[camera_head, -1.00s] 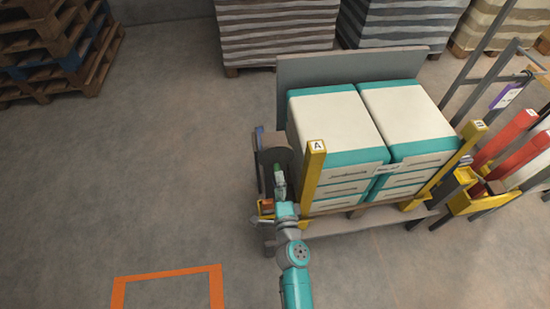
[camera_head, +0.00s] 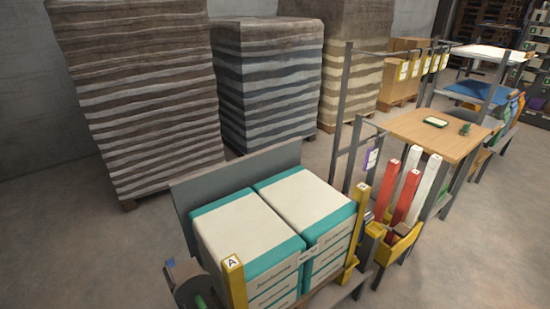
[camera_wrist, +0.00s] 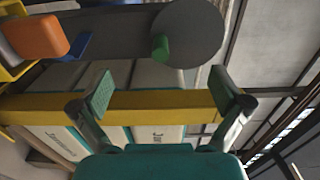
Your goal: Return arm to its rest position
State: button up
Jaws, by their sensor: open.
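My gripper (camera_wrist: 163,86) is open in the wrist view, its two green-padded fingers spread apart with nothing between them. Behind the fingers a yellow post (camera_wrist: 150,104) runs across the picture, and the fingers overlap it in view; I cannot tell how near it is. Beyond it are white and teal stacked sacks (camera_wrist: 60,142). A dark round disc (camera_wrist: 190,35) with a green knob (camera_wrist: 160,47) is above the fingers in the picture. My arm is not clearly visible in the head view.
In the head view, two sack stacks (camera_head: 245,230) stand on a pallet between yellow posts, one marked A (camera_head: 233,280). A grey panel (camera_head: 240,185) is behind them. Red and white rolls (camera_head: 408,190) and a wooden table (camera_head: 440,132) are at right. Tall layered stacks (camera_head: 140,100) stand behind.

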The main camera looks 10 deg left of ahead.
jog(key=s+d+f+n+t+h, duration=0.1)
jog(key=s+d+h, duration=0.25)
jog(key=d, duration=0.65)
jog(key=s+d+f+n+t+h, duration=0.15)
jog(key=s+d, duration=0.25)
jog(key=d, duration=0.6)
jog(key=s+d+f+h, duration=0.1)
jog(key=s+d+h, duration=0.2)
jog(key=d, duration=0.7)
jog(key=s+d+r+n+h, duration=0.2)
jog(key=s+d+r, duration=0.4)
jog(key=s+r, duration=0.2)
jog(key=s+d+r+n+h, duration=0.3)
jog(key=s+d+r, duration=0.4)
jog(key=s, duration=0.3)
jog(key=shift+s+d+r+h, duration=0.2)
jog(key=shift+d+r+h, duration=0.1)
jog(key=shift+r, duration=0.4)
